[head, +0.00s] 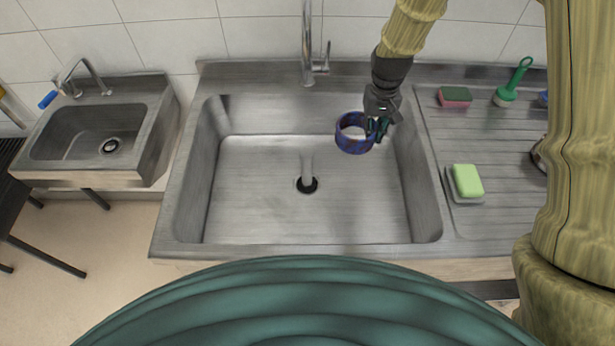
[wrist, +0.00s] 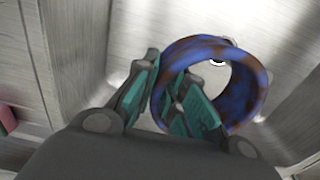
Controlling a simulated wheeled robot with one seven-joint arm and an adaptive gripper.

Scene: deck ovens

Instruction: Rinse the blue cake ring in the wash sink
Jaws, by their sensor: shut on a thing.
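The blue cake ring (head: 354,146) is an open blue band with brown smears. My gripper (head: 377,128) is shut on the right side of its wall and holds it over the right part of the large wash sink (head: 250,200). In the wrist view the ring (wrist: 247,95) sits with its wall between the teal fingers of my gripper (wrist: 168,98). Its brown patches show along the rim and outer wall. The sink's tap (head: 307,45) stands at the back, left of the ring.
A small hand basin (head: 90,135) stands at the left. The ribbed drainboard (head: 490,200) at the right holds a green block on a dish (head: 468,181), a pink-and-green sponge (head: 455,97) and a green brush (head: 507,93). The sink's left half is clear.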

